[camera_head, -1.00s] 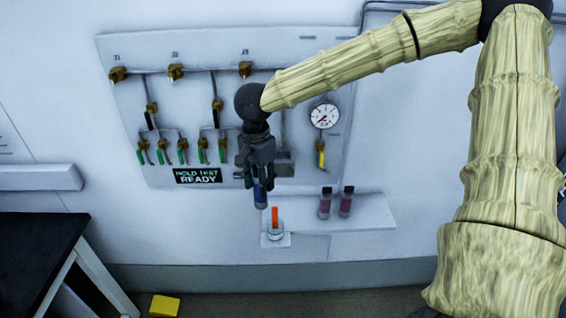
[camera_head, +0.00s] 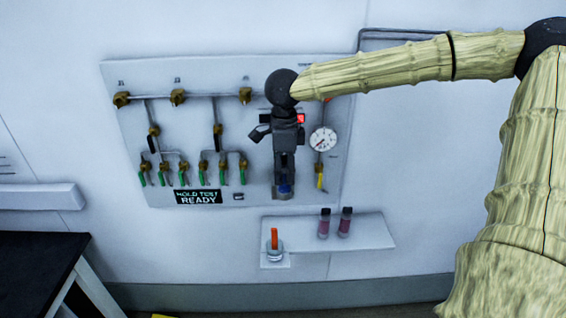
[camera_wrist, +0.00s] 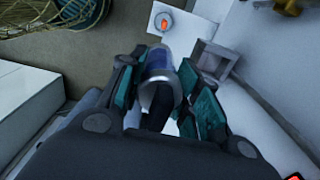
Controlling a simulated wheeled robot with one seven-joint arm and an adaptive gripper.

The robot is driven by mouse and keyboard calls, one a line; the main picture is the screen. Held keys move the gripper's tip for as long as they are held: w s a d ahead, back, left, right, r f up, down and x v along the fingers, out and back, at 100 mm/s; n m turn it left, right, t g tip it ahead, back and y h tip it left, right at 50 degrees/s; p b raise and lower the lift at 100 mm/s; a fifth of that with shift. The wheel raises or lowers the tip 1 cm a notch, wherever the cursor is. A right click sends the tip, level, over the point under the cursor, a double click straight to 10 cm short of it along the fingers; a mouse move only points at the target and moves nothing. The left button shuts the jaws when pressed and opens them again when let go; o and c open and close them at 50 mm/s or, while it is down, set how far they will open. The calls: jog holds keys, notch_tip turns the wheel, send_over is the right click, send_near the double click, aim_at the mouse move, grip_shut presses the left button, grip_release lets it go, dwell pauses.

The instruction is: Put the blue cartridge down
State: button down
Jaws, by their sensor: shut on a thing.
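The blue cartridge (camera_head: 285,188) is low between the fingers of my gripper (camera_head: 284,178), in front of the wall panel (camera_head: 330,185). In the wrist view the cartridge (camera_wrist: 160,67) shows as a clear and blue tube between the green finger pads (camera_wrist: 158,88). My gripper is shut on it. A grey square open box (camera_wrist: 212,60) sits just right of the cartridge in the wrist view, apart from it in the picture. In the head view this box is mostly hidden behind my gripper.
A small shelf (camera_head: 368,235) below the panel holds two dark-capped vials (camera_head: 334,223). A round holder with an orange stick (camera_head: 274,240) stands left of them. A gauge (camera_head: 322,139) and several valves line the panel. A dark table (camera_head: 35,265) is at lower left.

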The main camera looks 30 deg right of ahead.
jog(key=shift+w+d+f+p, duration=0.75)
jog(key=shift+w+d+p, duration=0.2)
jog(key=shift+w, duration=0.6)
jog(key=shift+w+d+f+p, duration=0.8)
jog(key=shift+w+d, duration=0.2)
jog(key=shift+w, duration=0.5)
jog(key=shift+w+d+f+p, duration=0.75)
jog(key=shift+w+d+p, duration=0.2)
jog(key=shift+w, duration=0.6)
jog(key=shift+f, duration=0.1)
jog(key=c, duration=1)
grip_release()
jog(key=shift+c, duration=0.2)
notch_tip(320, 180, up, 12)
jog(key=b, duration=0.3)
